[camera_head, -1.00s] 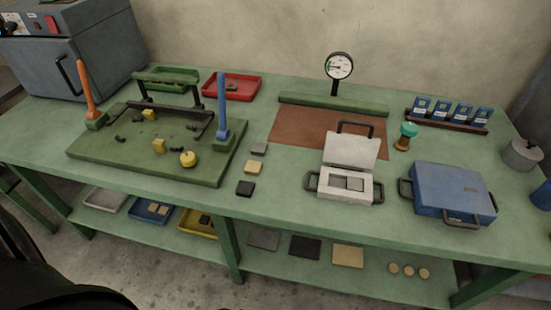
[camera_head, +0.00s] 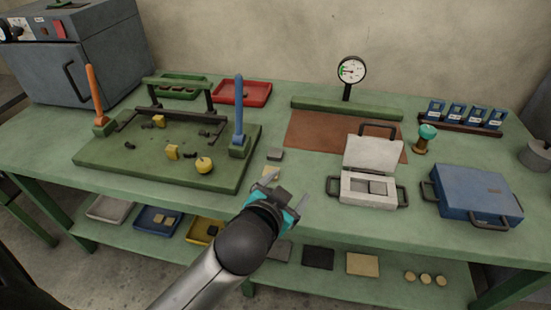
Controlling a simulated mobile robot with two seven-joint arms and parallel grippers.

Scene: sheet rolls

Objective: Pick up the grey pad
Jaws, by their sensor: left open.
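A small grey pad (camera_head: 275,154) lies flat on the green bench, right of the green board and just left of the brown mat. My left gripper (camera_head: 288,187) has its fingers spread and holds nothing. It is over the bench, on the near side of the grey pad and apart from it in the picture. A tan pad (camera_head: 270,172) lies between them, partly covered by a fingertip. The black pad is hidden behind my gripper. My right gripper is not in view.
A green board (camera_head: 215,175) with an upright blue-handled lever (camera_head: 239,105) stands left of the pads. A dial gauge (camera_head: 351,70) stands behind the brown mat (camera_head: 310,130).

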